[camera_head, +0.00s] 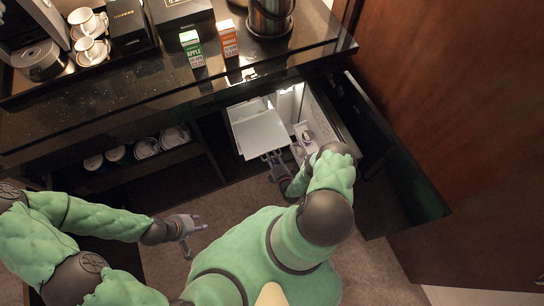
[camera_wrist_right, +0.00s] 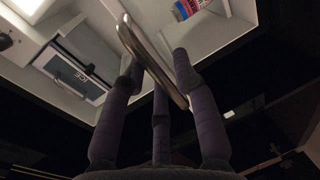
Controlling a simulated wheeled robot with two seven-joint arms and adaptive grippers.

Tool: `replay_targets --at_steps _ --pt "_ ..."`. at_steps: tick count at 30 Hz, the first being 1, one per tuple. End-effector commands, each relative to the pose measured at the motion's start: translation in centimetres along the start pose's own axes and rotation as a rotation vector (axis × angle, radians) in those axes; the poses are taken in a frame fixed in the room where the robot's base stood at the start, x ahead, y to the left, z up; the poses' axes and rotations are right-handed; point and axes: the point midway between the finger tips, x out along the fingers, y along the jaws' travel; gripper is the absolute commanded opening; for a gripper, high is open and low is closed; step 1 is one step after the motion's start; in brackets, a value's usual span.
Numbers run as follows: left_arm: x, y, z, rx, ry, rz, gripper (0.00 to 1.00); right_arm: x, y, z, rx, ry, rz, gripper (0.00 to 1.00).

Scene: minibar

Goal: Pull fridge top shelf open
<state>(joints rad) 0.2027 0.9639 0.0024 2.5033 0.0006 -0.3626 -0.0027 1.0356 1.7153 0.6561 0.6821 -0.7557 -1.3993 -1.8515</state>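The fridge (camera_head: 290,105) is open under the counter, its interior lit. A white top shelf or panel (camera_head: 262,133) sits inside it at the left. My right gripper (camera_head: 272,157) is at the front edge of this panel. In the right wrist view, a metallic bar (camera_wrist_right: 150,55) runs between the purple fingers of my right gripper (camera_wrist_right: 155,75). The fingertips are close to the bar on either side; whether they clamp it I cannot tell. My left gripper (camera_head: 197,232) hangs above the floor, fingers spread, empty.
The dark fridge door (camera_head: 390,160) stands open at the right, close to my right arm. A dark counter (camera_head: 150,85) overhangs the fridge, with cartons (camera_head: 228,38) and cups on it. Inside the fridge are an ICE-labelled box (camera_wrist_right: 72,72) and a colourful package (camera_wrist_right: 188,8).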

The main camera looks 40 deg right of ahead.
Motion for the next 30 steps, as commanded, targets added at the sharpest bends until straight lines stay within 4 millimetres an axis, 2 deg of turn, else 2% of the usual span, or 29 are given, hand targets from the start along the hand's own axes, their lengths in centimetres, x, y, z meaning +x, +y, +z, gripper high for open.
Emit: replay_targets --at_steps 10,14,17,27,30 --pt "0.0 0.0 0.0 0.0 0.0 0.0 0.4 -0.1 0.0 0.0 0.0 0.0 0.001 0.41" --pt "0.0 0.0 0.0 0.0 0.0 0.0 0.4 -0.9 0.0 0.1 0.0 -0.002 0.001 0.41" --pt "0.0 0.0 0.0 0.0 0.0 0.0 0.4 -2.4 0.0 0.1 0.002 -0.003 -0.001 0.41" --pt "0.0 0.0 0.0 0.0 0.0 0.0 0.4 -9.1 -0.1 0.1 0.002 -0.004 -0.002 0.41" --pt "0.0 0.0 0.0 0.0 0.0 0.0 0.4 -10.4 0.0 0.1 0.001 -0.004 0.0 0.41"
